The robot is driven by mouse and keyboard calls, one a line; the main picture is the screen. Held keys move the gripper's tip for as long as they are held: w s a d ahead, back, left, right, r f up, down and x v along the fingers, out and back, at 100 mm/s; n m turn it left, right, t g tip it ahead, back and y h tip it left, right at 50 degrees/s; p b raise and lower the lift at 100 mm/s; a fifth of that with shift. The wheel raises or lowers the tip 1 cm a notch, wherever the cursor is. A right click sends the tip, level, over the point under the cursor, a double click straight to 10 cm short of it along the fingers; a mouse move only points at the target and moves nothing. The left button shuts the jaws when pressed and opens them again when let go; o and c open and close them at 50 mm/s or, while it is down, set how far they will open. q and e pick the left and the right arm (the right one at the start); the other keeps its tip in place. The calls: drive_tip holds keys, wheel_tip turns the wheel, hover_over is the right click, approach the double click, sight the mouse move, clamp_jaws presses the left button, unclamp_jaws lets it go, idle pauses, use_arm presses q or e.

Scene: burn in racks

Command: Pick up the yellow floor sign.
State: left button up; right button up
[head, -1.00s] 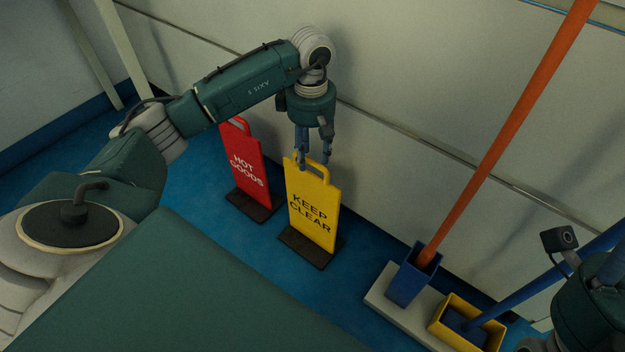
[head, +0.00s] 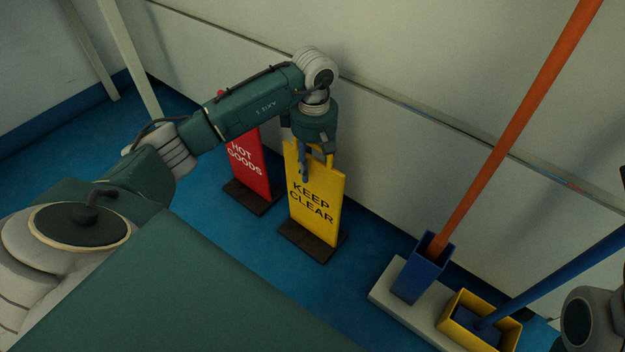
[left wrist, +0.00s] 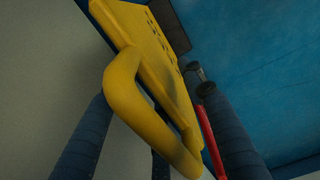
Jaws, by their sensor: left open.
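The yellow floor sign (head: 316,205), reading "KEEP CLEAR", stands upright on a dark base on the blue floor. My left gripper (head: 314,160) is over its top, fingers pointing down around the handle. In the left wrist view, the sign's yellow handle loop (left wrist: 125,85) lies between my open blue fingers (left wrist: 158,140), which do not look closed on it. Part of the handle is hidden behind the gripper in the head view. My right gripper's fingers are not visible.
A red "HOT GOODS" sign (head: 250,166) stands close on the left, partly behind my left arm. A pale wall (head: 420,170) is behind. To the right, a white base (head: 391,294) carries a blue holder (head: 420,280) with an orange pole and a yellow bin (head: 451,323) with a blue pole.

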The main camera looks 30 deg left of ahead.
use_arm(q)
wheel_tip(320, 180, down, 2)
drive_tip(key=shift+f+b, duration=0.15)
drive_tip(key=shift+b, duration=0.15)
clamp_jaws()
